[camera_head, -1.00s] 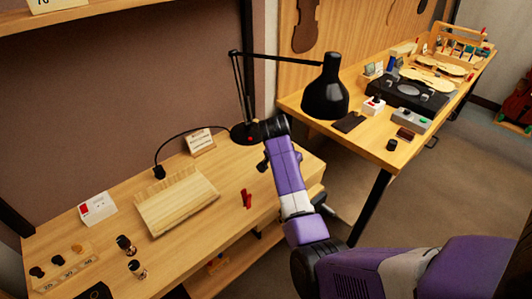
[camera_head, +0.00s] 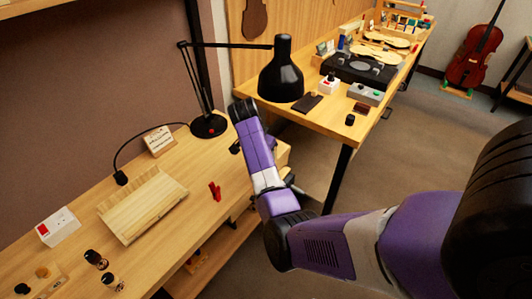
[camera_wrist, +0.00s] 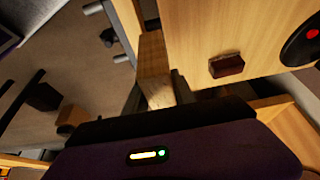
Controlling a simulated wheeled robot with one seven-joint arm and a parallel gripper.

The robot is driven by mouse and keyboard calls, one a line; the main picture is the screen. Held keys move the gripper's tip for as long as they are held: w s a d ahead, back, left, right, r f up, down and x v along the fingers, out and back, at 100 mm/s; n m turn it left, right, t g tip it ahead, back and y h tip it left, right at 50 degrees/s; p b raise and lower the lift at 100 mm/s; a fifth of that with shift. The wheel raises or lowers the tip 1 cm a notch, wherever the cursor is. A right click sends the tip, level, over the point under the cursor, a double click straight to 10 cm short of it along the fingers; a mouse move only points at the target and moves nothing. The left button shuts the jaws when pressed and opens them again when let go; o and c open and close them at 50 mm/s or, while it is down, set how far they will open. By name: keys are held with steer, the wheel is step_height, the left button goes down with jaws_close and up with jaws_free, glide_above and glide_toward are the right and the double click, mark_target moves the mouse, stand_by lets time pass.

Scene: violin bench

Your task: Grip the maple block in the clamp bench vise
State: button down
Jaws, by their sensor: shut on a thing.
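My gripper (camera_wrist: 157,94) is shut on the maple block (camera_wrist: 154,56), a pale wooden piece between its two dark fingers in the wrist view. The block points away from my gripper toward the bench's edge. The clamp bench vise seems to be the wooden jaw (camera_wrist: 127,18) with grey metal rods at that edge. A narrow dark gap shows between this jaw and the bench. I cannot tell whether the block is in the gap or above it. In the head view my gripper (camera_head: 238,146) is by the bench's right end, and my arm hides the block and most of the vise.
The black lamp (camera_head: 208,125) stands close behind my gripper. A dark brown block (camera_wrist: 227,66) lies on the bench top. A red clip-like piece (camera_head: 215,191) and a slatted wooden board (camera_head: 143,205) lie left of my arm. A second bench (camera_head: 330,121) stands beyond.

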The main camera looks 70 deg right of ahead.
steer(key=shift+f+b, duration=1.5)
steer(key=shift+f, duration=1.1)
steer(key=shift+f+b, duration=1.25)
steer(key=shift+f, duration=1.3)
steer(key=shift+r, duration=0.2)
steer(key=shift+r+p, duration=2)
steer(key=shift+r, duration=0.1)
stand_by(0.5)
